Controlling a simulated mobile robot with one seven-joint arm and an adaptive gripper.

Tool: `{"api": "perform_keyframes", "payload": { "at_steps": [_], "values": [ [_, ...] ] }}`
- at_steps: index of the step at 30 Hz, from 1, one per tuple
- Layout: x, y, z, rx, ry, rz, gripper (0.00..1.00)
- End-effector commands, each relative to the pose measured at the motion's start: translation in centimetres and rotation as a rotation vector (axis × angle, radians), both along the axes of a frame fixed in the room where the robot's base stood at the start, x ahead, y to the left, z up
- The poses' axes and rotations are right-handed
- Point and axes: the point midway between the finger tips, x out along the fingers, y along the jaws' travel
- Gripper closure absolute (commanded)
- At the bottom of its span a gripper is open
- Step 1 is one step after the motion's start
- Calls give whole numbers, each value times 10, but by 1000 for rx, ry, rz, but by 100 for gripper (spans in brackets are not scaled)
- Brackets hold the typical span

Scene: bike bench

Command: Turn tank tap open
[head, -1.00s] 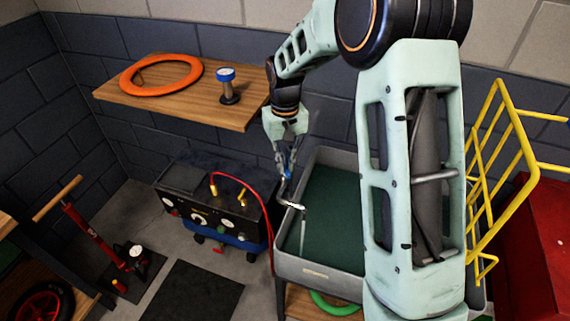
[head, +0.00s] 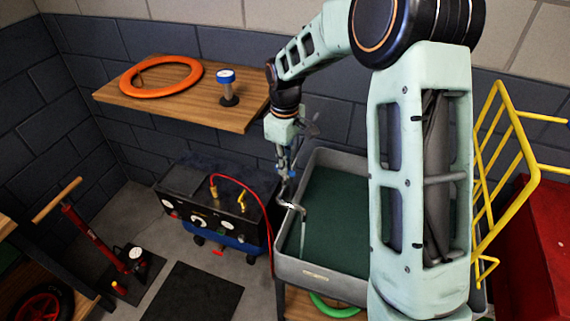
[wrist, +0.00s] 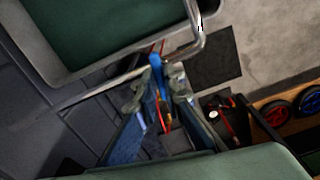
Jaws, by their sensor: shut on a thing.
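The grey tank (head: 320,276) with dark green inside stands below my arm. The metal tap (head: 292,206) is at its left rim, with its curved spout over the tank. In the wrist view the chrome spout (wrist: 197,38) bends at the top. A blue handle (wrist: 156,63) shows between my fingertips. My gripper (head: 285,174) points down at the tap from above. In the wrist view my gripper (wrist: 158,84) is shut on the blue handle. The fingers hide part of the handle in the head view.
A wooden shelf (head: 190,105) with an orange ring (head: 160,77) is left of my wrist. A black machine (head: 200,190) with a red hose (head: 262,190) stands left of the tank. A yellow rack (head: 505,170) is at the right.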

Motion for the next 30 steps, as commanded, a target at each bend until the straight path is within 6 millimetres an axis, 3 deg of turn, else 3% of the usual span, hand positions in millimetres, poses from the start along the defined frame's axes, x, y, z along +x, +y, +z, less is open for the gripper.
{"api": "perform_keyframes", "payload": {
  "at_steps": [16, 17, 21, 30],
  "values": [
    [2, 1, 1, 1, -5, 27, 100],
    [2, 1, 1, 1, -5, 27, 90],
    [1, 0, 1, 1, -4, 27, 75],
    [1, 0, 1, 1, -2, 26, 74]
  ]
}}
